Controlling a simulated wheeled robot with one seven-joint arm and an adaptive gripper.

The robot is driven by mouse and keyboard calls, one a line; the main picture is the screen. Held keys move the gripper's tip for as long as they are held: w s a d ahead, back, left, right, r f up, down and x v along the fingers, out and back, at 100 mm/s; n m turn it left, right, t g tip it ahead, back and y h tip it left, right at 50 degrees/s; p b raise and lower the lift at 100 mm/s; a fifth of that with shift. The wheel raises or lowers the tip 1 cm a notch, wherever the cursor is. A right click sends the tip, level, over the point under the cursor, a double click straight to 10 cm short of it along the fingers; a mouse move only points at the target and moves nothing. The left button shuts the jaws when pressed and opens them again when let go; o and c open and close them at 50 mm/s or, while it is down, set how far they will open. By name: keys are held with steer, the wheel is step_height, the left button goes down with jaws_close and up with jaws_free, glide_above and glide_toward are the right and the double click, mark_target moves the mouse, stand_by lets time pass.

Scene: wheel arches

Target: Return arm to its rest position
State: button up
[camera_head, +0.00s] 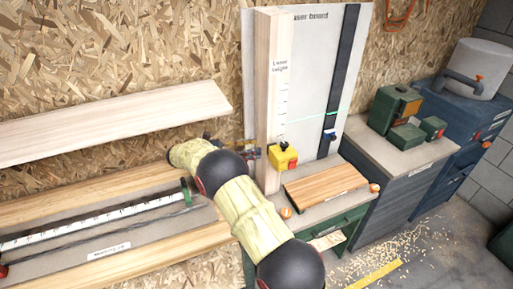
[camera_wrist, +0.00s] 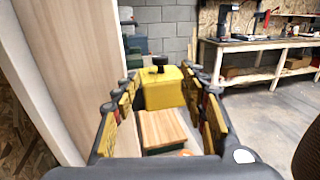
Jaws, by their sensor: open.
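My arm reaches across the middle of the head view towards the upright wooden post (camera_head: 268,90). My gripper (camera_wrist: 160,110) shows in the wrist view with its two fingers spread apart. A yellow box with a black knob (camera_wrist: 163,88) stands between and beyond the fingers, and I see no finger touching it. In the head view the yellow box (camera_head: 282,157) is against the post, beside the laser board (camera_head: 308,75). My gripper's fingers are mostly hidden behind my arm in the head view.
A wooden board (camera_head: 325,187) lies on the green bench below the post. A shelf (camera_head: 110,120) and a long measuring rail (camera_head: 100,228) are at the left. A cabinet with green devices (camera_head: 397,110) stands at the right. Sawdust lies on the open floor (camera_head: 400,255).

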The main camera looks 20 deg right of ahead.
stand_by(0.4)
step_height(320, 180, down, 10)
steer(key=s+m+t+y, duration=0.1)
steer(key=y, duration=0.2)
steer(key=s+a+f+m+y, duration=0.2)
steer(key=s+m+y, duration=0.15)
steer(key=s, duration=0.45)
steer(key=s+a+r+m+t+y, duration=0.1)
steer(key=s+r+m+t+y, duration=0.1)
steer(key=s+r, duration=0.5)
steer(key=s+a+r+m+t+y, duration=0.2)
steer(key=s+r+m+y, duration=0.3)
steer(key=s, duration=0.9)
steer(key=s+a+r+m+t+y, duration=0.2)
steer(key=s+r+m+t+y, duration=0.2)
steer(key=s+r, duration=0.5)
steer(key=shift+s, duration=0.75)
